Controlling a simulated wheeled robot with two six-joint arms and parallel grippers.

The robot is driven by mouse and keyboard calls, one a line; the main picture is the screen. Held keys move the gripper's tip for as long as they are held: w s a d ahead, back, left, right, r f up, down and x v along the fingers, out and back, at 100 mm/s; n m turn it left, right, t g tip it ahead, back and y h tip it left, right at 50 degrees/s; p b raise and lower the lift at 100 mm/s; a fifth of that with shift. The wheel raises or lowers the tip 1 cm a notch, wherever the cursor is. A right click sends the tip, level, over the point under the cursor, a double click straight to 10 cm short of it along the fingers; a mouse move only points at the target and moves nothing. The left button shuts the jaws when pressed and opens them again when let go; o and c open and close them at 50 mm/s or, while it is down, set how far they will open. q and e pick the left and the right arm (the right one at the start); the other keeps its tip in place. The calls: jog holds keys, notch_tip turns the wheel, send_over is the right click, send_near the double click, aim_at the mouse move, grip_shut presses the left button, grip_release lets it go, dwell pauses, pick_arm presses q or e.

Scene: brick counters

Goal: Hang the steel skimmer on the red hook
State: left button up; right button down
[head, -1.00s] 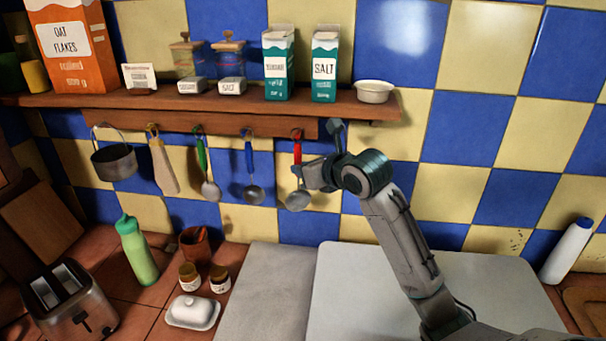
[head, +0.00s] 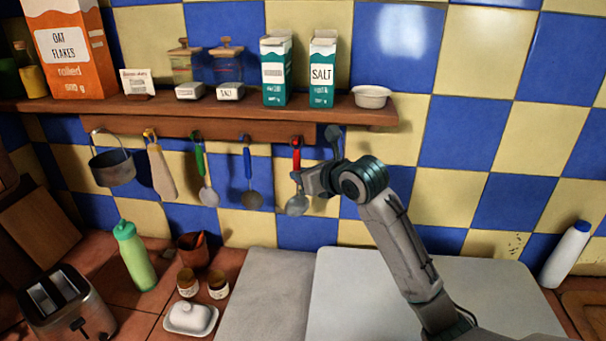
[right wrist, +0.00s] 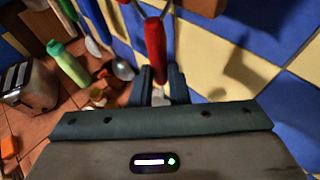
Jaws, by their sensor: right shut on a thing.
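The steel skimmer has a red handle (head: 296,158) and a round steel head (head: 297,205). It is upright in front of the tiled wall, its top end at the red hook (head: 296,140) on the wooden rail. I cannot tell whether its top loop is around the hook. My right gripper (head: 301,181) is shut on the skimmer just below the red handle. In the right wrist view the fingers (right wrist: 160,88) close on its metal shaft, with the red handle (right wrist: 155,45) above them. The skimmer's head is hidden there. My left gripper is not in view.
A pot (head: 112,168), a wooden-coloured utensil (head: 161,172), a green-handled spoon (head: 203,172) and a blue-handled ladle (head: 249,170) hang to the left. The shelf (head: 330,112) above carries boxes, jars and a white bowl (head: 371,96). The wall to the right is clear.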

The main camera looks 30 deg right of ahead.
jog(key=c, duration=1.3)
grip_release()
jog(key=shift+b+v, duration=2.1)
jog(key=shift+v, duration=3.35)
jog(key=shift+a, duration=0.1)
